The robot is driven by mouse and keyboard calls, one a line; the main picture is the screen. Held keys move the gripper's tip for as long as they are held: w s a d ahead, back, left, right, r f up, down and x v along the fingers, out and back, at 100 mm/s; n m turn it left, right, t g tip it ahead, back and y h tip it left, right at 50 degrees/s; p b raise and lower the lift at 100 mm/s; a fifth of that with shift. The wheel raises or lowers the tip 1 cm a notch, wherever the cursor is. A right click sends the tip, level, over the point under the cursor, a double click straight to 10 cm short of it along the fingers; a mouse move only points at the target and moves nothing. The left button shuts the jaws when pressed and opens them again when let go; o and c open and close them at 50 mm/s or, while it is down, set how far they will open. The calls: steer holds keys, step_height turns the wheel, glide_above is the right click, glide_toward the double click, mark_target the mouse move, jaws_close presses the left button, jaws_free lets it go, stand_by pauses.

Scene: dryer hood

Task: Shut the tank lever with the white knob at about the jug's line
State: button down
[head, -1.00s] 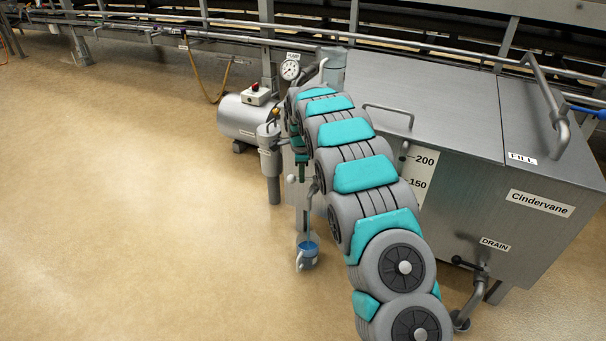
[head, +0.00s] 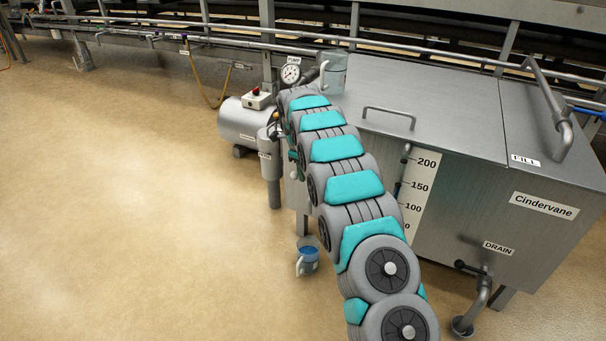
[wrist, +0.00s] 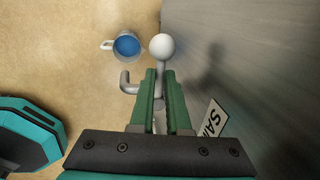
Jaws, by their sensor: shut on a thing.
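The white knob (wrist: 162,47) stands just beyond my fingertips in the wrist view, on a pale lever. My gripper (wrist: 159,76) has its green fingers shut on this lever below the knob. A bent grey spout (wrist: 128,83) lies just left of the fingers. The jug (wrist: 126,46) holds blue liquid and shows left of the knob. In the head view the jug (head: 307,262) stands on the floor by the grey tank (head: 465,185). My arm hides most of the gripper and lever there.
A drain valve (head: 470,268) is at the tank's lower front. A motor unit (head: 243,122) and a pressure gauge (head: 291,73) stand left of the tank. A partly hidden label (wrist: 213,120) is right of my fingers. The floor at left is open.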

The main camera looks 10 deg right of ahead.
steer(key=c, duration=0.9)
jaws_free()
steer(key=r, duration=0.5)
steer(key=s+r, duration=0.1)
steer(key=r, duration=0.1)
steer(key=shift+s+a+r, duration=0.1)
steer(key=shift+a+r, duration=0.25)
steer(key=shift+a, duration=0.05)
